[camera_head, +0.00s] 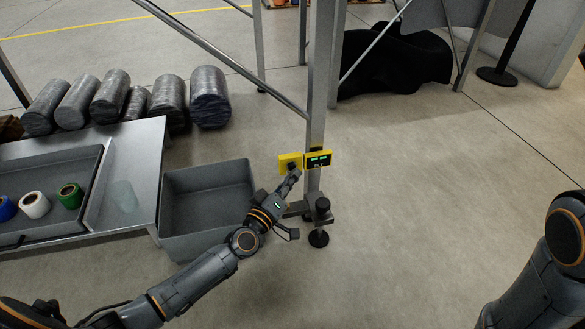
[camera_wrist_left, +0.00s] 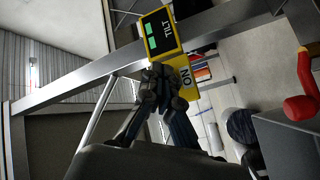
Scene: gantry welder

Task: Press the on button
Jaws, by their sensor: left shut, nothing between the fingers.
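A yellow box (camera_head: 286,160) is mounted on the grey upright post (camera_head: 320,80), left of a yellow-framed display (camera_head: 318,159) with green segments. In the left wrist view the box (camera_wrist_left: 187,88) carries the word ON, and the display (camera_wrist_left: 158,32) reads TILT. My left gripper (camera_head: 293,174) is at the box's front, over its lower right part. In the left wrist view its dark fingers (camera_wrist_left: 163,84) are together and empty, covering part of the box. The button itself is hidden behind the fingers, and I cannot tell whether they touch it. My right gripper is out of view.
A grey open bin (camera_head: 205,190) stands left of the post, beside a metal table (camera_head: 130,165) with blue, white and green rolls (camera_head: 70,195). Several dark wrapped cylinders (camera_head: 208,95) lie behind. A diagonal brace (camera_head: 215,50) meets the post.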

